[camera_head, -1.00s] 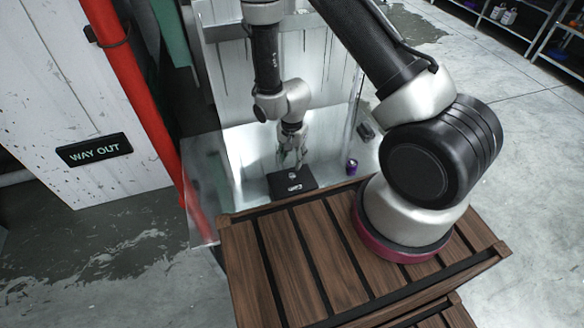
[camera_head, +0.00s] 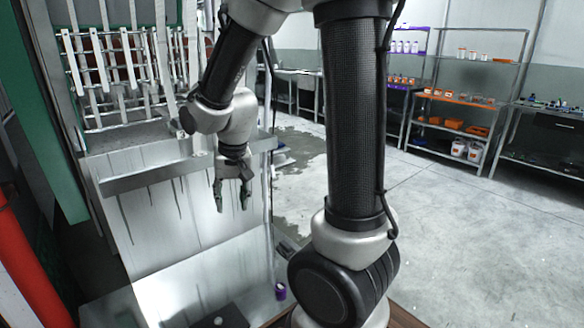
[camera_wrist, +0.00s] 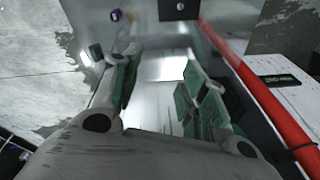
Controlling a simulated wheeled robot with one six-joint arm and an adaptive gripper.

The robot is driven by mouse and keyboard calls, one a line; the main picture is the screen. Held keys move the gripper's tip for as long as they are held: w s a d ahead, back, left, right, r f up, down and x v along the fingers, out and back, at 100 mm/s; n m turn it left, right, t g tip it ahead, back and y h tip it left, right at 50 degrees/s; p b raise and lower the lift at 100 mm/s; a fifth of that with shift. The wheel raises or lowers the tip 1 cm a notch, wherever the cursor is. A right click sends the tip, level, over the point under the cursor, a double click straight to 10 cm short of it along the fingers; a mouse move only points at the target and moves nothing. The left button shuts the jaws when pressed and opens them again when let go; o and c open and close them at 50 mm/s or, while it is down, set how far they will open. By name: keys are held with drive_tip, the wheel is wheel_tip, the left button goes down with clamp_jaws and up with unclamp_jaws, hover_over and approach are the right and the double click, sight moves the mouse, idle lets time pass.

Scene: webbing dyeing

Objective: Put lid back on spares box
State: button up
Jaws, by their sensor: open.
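A dark, flat-topped piece (camera_head: 228,316) with a small light round knob-like spot lies at the bottom edge of the head view, partly cut off. A dark piece also shows at the top edge of the wrist view (camera_wrist: 180,10), with a light dot on it. It may be the spares box with its lid; I cannot tell box from lid. My gripper (camera_head: 232,196) is raised well above it, in front of the pale, streaked panel. Its green-padded fingers are apart with nothing between them, as the wrist view also shows (camera_wrist: 160,68).
A small purple cylinder (camera_head: 280,292) stands right of the dark piece. A pale streaked panel (camera_head: 170,225) rises behind, with hanging straps (camera_head: 125,65) above. A red pipe (camera_head: 30,265) is at left. Shelves (camera_head: 460,115) stand far right beyond open floor.

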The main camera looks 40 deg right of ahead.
drive_tip(key=s+d+r+n+t, duration=0.1)
drive_tip(key=s+d+r+n, duration=0.1)
drive_tip(key=s+r, duration=0.4)
drive_tip(key=s+d+r+n, duration=0.2)
drive_tip(key=s+d+r, duration=0.2)
drive_tip(key=s+r, duration=0.3)
drive_tip(key=shift+s+t, duration=0.4)
drive_tip(key=shift+s, duration=1.65)
